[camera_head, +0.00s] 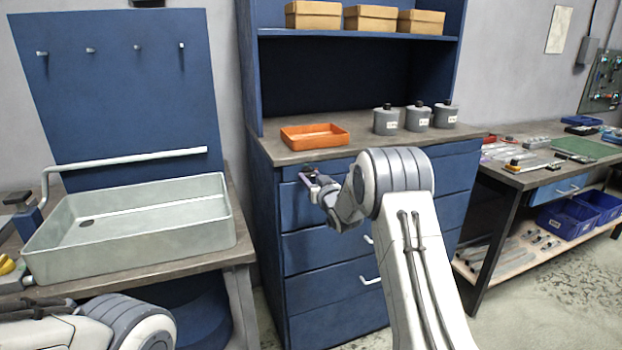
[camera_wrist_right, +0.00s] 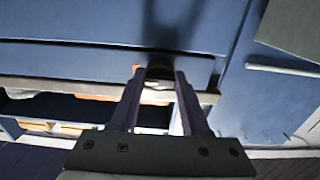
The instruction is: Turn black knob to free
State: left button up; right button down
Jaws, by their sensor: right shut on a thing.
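The black knob (camera_wrist_right: 158,72) shows as a small dark round shape on the blue drawer front in the right wrist view. My right gripper (camera_wrist_right: 157,80) is shut on it, with one finger on each side. In the head view my right gripper (camera_head: 312,176) is at the left part of the cabinet's top drawer, just under the worktop. There the gripper hides the knob, and I cannot make out its markings or turn angle.
The blue cabinet (camera_head: 318,257) has drawers with pale bar handles. On its worktop are an orange tray (camera_head: 315,137) and three grey canisters (camera_head: 418,117). A metal sink (camera_head: 130,250) stands left, a tool bench (camera_head: 540,150) right. My right forearm covers the cabinet's right half.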

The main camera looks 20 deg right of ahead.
jog(key=shift+f+n+b, duration=0.15)
jog(key=shift+n+b, duration=0.65)
jog(key=shift+b, duration=0.3)
jog(key=n+b, duration=1.2)
jog(key=b, duration=0.2)
jog(key=shift+d+n, duration=0.1)
jog(key=shift+n, duration=0.2)
jog(key=shift+n+b, duration=1.55)
jog(key=shift+n, duration=0.35)
jog(key=shift+r, duration=0.2)
jog(key=shift+c, duration=2)
grip_release()
jog(key=s, duration=1)
jog(key=shift+s+d+b, duration=0.15)
jog(key=shift+s+b, duration=0.1)
jog(key=shift+b, duration=0.2)
